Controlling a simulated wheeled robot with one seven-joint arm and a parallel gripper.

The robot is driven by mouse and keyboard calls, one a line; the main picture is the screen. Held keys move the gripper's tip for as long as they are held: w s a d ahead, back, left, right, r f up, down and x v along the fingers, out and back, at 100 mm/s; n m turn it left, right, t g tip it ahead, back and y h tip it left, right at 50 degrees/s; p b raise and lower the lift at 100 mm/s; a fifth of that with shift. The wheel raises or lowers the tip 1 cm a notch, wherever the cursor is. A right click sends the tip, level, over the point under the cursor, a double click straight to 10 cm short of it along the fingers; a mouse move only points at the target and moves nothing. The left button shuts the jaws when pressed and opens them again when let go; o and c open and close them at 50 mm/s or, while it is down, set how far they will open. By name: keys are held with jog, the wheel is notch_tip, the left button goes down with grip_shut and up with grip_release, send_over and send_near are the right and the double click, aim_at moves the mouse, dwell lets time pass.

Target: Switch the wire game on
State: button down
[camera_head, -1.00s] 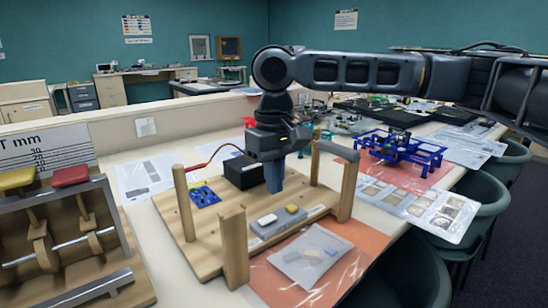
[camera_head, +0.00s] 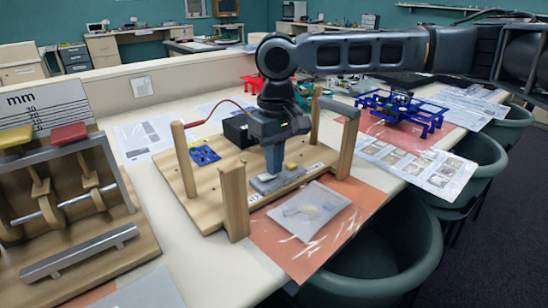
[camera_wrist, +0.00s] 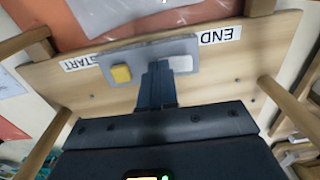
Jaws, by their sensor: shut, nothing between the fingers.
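The wire game is a wooden board (camera_head: 208,212) with upright posts on the table. A grey switch plate (camera_head: 262,187) lies at its front edge, with a yellow button (camera_wrist: 121,73) and a white button (camera_wrist: 181,63). In the wrist view the plate sits between the START label (camera_wrist: 80,62) and the END label (camera_wrist: 220,35). My gripper (camera_head: 273,170) is shut and empty, pointing down at the plate. In the wrist view its fingertips (camera_wrist: 157,70) lie between the two buttons, nearer the white one. Whether they touch the plate is unclear.
Posts stand close around my gripper. A lever apparatus (camera_head: 70,200) stands at left, a blue frame (camera_head: 400,108) at back right. A clear bag (camera_head: 310,208) lies in front.

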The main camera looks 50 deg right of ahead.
jog(key=shift+a+r, duration=0.1)
jog(key=shift+w+a+r+p, duration=0.15)
jog(key=shift+a+r+p, duration=0.1)
jog(key=shift+a+p, duration=0.35)
jog(key=shift+r, duration=0.1)
